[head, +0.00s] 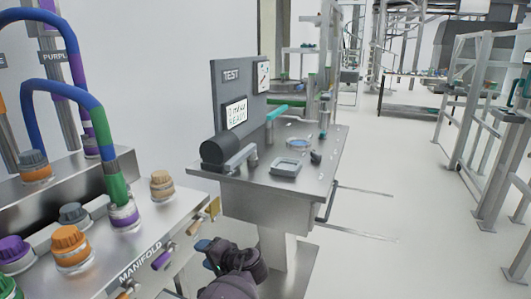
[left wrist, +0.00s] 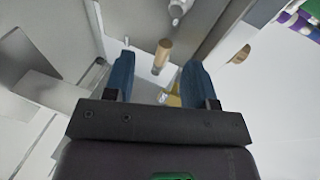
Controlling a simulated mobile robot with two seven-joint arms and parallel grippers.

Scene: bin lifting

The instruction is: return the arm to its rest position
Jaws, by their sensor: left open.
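My left gripper (head: 207,254) is at the bottom middle of the head view, low in front of the manifold bench's right end. My dark arm comes up to it from the bottom edge. In the left wrist view the two blue fingers of the gripper (left wrist: 158,72) stand wide apart with nothing held between them. A tan-tipped peg or handle (left wrist: 161,56) shows beyond the gap; I cannot tell how far away it is. My right gripper is in neither view.
The manifold bench (head: 148,247) with orange, purple and grey caps and curved hoses stands at the left, close to the gripper. A grey test station (head: 262,190) stands just beyond it. Open floor (head: 400,215) lies to the right, with metal frames (head: 490,150) along the far right.

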